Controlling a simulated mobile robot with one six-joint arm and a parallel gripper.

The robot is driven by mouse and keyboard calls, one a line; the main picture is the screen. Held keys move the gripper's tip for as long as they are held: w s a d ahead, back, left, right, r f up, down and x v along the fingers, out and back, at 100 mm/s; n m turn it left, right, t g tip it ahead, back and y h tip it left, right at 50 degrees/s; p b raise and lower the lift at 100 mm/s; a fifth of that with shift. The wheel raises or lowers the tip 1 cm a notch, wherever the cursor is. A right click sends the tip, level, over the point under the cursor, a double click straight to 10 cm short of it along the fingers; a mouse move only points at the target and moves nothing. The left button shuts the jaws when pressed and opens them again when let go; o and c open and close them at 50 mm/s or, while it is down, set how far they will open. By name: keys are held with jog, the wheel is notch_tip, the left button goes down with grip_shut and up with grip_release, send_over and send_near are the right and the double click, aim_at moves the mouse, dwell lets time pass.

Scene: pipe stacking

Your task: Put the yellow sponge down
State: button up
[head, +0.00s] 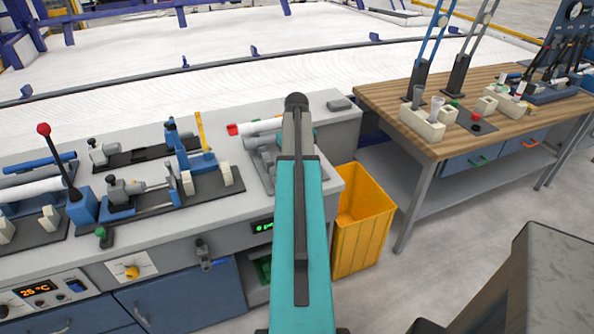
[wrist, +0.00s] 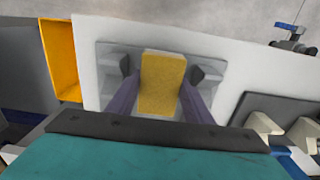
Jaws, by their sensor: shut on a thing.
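The yellow sponge (wrist: 162,85) is upright in the middle of the wrist view, between the two dark fingers of my gripper (wrist: 159,92). My gripper is shut on it, one finger on each side. A grey fixture plate (wrist: 105,52) with angled blocks lies behind or under the sponge on the light bench top. I cannot tell whether the sponge touches it. In the head view my teal arm reaches over the bench (head: 228,125) and hides both the sponge and my gripper.
A yellow bin (head: 362,222) stands on the floor between the bench and a wooden-topped table (head: 440,100); the wrist view shows it too (wrist: 60,50). A grey rack (head: 262,165) with pipes is left of my arm. Blue clamp fixtures (head: 195,165) and a red-knobbed lever (head: 60,160) stand further left.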

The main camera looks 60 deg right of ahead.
jog(key=shift+f, duration=1.1)
jog(key=shift+f, duration=0.2)
jog(key=o, duration=1.1)
jog(key=shift+r, duration=0.3)
jog(key=shift+r+b, duration=0.7)
jog(key=shift+r, duration=5.25)
